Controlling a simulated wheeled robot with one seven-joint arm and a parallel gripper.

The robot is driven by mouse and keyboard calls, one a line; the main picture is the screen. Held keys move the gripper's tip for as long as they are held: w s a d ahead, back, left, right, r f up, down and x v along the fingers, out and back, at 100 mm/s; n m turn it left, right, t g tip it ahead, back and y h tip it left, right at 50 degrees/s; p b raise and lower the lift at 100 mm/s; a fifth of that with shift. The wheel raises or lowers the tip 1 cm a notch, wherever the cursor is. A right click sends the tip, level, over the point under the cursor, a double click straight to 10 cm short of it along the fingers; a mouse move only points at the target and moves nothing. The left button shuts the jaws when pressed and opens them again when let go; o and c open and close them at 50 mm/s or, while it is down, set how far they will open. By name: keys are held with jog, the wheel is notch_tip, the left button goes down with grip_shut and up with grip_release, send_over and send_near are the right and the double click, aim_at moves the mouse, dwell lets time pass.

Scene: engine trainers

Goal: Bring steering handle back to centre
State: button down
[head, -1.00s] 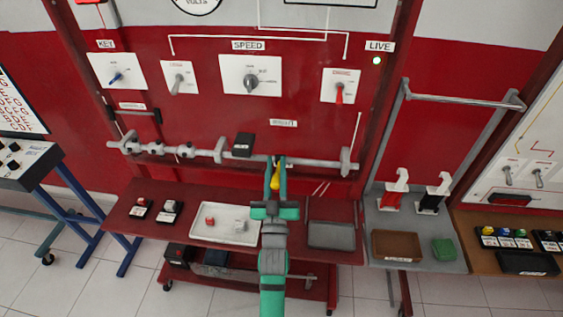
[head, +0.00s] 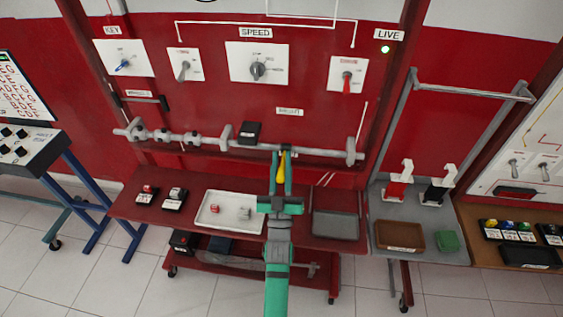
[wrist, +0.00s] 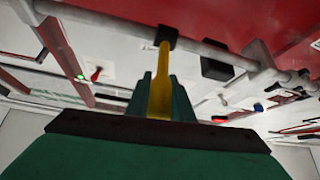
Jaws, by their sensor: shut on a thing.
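The steering handle (head: 282,168) is a yellow lever on a black collar (head: 285,150) around the grey horizontal shaft. In the head view it hangs down from the shaft, close to vertical. My green gripper (head: 281,176) is below the shaft, shut on the yellow lever from the front. In the wrist view the lever (wrist: 160,80) runs between my gripper's fingers (wrist: 161,97) up to the black collar (wrist: 166,35). The fingers hide part of the lever.
The grey shaft (head: 320,152) carries a black block (head: 249,131) left of the handle. A white tray (head: 205,222) and a grey tray (head: 336,236) sit on the red shelf (head: 130,207) below. Panel switches are above.

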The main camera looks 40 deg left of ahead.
jog(key=c, duration=1.6)
grip_release()
jog(key=shift+s+r, duration=0.1)
jog(key=shift+o, duration=0.2)
jog(key=v, duration=1)
jog(key=shift+s+d+f, duration=0.25)
jog(key=s+d+f+m+h, duration=0.3)
jog(key=s+d+f+h, duration=0.15)
jog(key=d, duration=0.55)
jog(key=s+d+f+m+h, duration=0.2)
jog(key=s+d+f+h, duration=0.25)
jog(key=d, duration=0.45)
jog(key=s+d+m+g+h, duration=0.4)
jog(key=s+d+h, duration=0.2)
jog(key=s+d, duration=0.6)
jog(key=s, duration=0.4)
jog(key=shift+d+r+m, duration=0.4)
